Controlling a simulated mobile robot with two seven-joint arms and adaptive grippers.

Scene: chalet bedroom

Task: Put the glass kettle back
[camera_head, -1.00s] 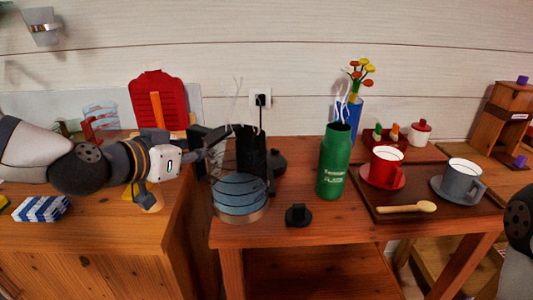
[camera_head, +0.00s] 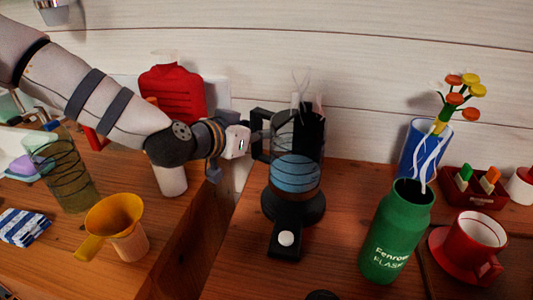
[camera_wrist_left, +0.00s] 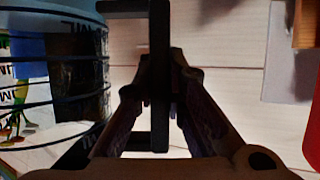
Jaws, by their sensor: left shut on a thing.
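The glass kettle (camera_head: 296,173) is upright, with blue-tinted water inside, dark bands and a black handle on its left side. My left gripper (camera_head: 259,136) is shut on that handle. In the left wrist view the gripper's fingers (camera_wrist_left: 165,105) meet at the black handle (camera_wrist_left: 160,72), and the glass body (camera_wrist_left: 50,85) fills the left side. The black round kettle base (camera_head: 290,238), with a white button on its front tongue, is directly under the kettle. I cannot tell whether the kettle touches it or hovers just above. My right gripper is out of view.
A green flask (camera_head: 392,240) stands right of the base, with a blue flower vase (camera_head: 420,150) behind. A red cup (camera_head: 473,240) is further right. A yellow funnel (camera_head: 113,215), striped cloth (camera_head: 22,227) and wire-banded glass (camera_head: 66,175) are on the left cabinet. A small black object (camera_head: 322,295) lies in front.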

